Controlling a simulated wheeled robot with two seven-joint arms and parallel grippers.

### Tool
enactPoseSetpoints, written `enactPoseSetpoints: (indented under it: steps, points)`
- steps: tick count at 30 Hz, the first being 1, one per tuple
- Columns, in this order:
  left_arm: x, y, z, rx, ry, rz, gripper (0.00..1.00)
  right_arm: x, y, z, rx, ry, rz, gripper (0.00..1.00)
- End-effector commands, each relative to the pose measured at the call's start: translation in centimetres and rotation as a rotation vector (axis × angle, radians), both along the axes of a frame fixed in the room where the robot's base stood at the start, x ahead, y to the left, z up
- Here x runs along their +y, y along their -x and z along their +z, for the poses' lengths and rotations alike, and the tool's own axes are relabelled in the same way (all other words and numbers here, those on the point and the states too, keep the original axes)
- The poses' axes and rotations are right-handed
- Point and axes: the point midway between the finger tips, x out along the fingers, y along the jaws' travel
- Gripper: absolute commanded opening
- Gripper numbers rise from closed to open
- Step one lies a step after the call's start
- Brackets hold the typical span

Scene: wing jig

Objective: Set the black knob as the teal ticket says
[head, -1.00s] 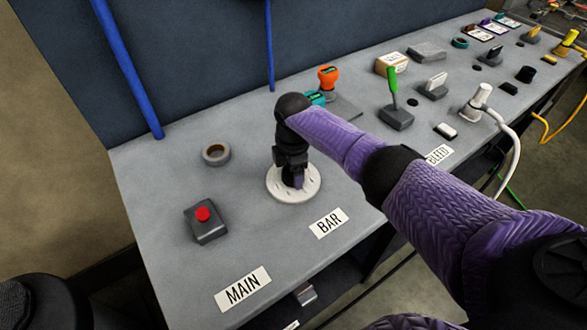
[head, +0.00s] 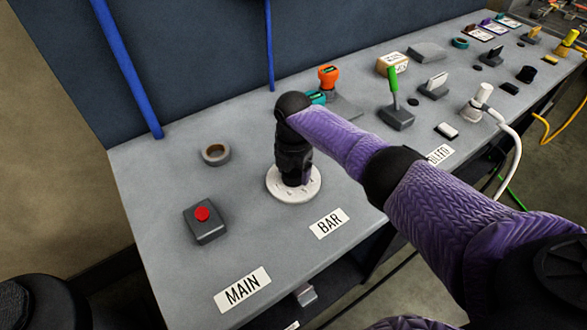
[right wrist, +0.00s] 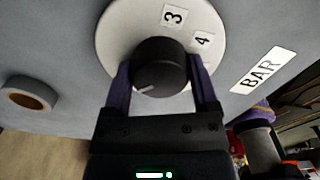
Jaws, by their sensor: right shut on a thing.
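The black knob (right wrist: 160,68) sits in the middle of a round white dial plate (right wrist: 118,30). In the right wrist view its white line points to the lower left, away from the printed 3 and 4. My right gripper (right wrist: 162,85) is shut on the knob, one finger on each side. In the head view the gripper (head: 296,178) points down over the dial plate (head: 277,190) and hides the knob. A small card with a teal edge (head: 508,21), likely the teal ticket, lies at the far right back; its writing is too small to read. My left gripper is out of view.
The BAR label (head: 329,223) lies in front of the dial. A grey ring (head: 216,154) and a red button box (head: 206,222) stand to the left. An orange-topped piece (head: 328,76) and a green lever (head: 393,87) stand behind and right.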

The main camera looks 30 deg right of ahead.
Motion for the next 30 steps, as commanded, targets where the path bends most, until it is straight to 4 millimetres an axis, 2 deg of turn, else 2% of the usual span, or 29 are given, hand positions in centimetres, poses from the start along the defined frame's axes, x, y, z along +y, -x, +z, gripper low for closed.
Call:
enactPoseSetpoints:
  steps: [15,16,19,26,28,30]
  points:
    - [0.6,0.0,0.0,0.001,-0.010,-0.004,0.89,0.0,-0.1,0.1,-0.003,-0.002,0.018,0.17]
    - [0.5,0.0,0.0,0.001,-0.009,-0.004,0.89,0.0,-0.1,0.1,-0.003,-0.002,0.018,0.78]
    - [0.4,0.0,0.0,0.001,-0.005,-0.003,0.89,0.0,-0.1,0.1,-0.003,-0.001,0.018,0.99]
    - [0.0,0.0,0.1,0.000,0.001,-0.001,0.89,0.0,0.0,0.2,-0.001,0.000,0.018,1.00]
    - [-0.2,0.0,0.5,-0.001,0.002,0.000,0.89,0.0,0.0,1.0,-0.002,-0.001,0.018,1.00]
    - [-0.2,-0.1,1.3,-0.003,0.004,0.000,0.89,0.0,-0.1,2.7,-0.004,-0.001,0.019,1.00]
